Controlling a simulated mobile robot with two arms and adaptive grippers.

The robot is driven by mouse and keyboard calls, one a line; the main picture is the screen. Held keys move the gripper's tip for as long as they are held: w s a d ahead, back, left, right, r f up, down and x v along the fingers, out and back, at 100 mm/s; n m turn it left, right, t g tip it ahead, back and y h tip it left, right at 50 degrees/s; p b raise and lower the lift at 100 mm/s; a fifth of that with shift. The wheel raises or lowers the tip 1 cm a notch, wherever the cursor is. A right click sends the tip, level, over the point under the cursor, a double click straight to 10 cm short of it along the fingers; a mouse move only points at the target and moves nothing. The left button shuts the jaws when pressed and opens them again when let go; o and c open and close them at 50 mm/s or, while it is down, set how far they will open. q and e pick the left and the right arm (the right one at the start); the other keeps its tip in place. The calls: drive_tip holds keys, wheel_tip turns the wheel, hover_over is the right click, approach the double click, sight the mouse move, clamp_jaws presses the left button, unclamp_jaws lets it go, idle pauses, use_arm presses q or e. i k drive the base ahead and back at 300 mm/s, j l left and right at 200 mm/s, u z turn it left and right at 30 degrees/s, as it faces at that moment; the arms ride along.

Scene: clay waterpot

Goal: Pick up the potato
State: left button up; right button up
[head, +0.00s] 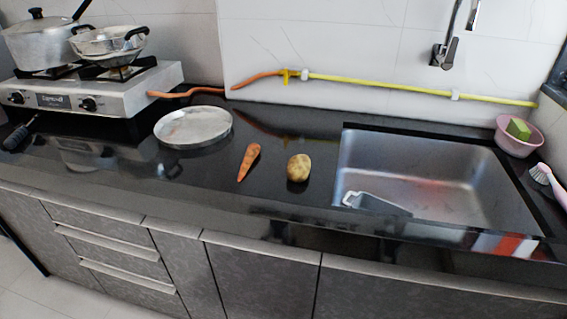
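The potato (299,168) is small, rounded and yellow-brown. It lies on the black countertop (215,172) in the head view, just left of the sink and apart from the carrot. Nothing covers it. Neither my left nor my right gripper shows in this view.
An orange carrot (249,162) lies left of the potato, and a round metal plate (193,127) is further left. The gas stove (92,98) with pots stands at far left. The sink (430,180) is a recess at right. A pink bowl (518,140) stands beyond it.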

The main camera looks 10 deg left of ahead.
sight(299, 168)
drive_tip(key=i+l+u, duration=0.15)
drive_tip(key=l+u, duration=0.2)
drive_tip(key=i+l+u, duration=0.1)
drive_tip(key=l+u, duration=0.55)
drive_tip(key=l, duration=0.15)
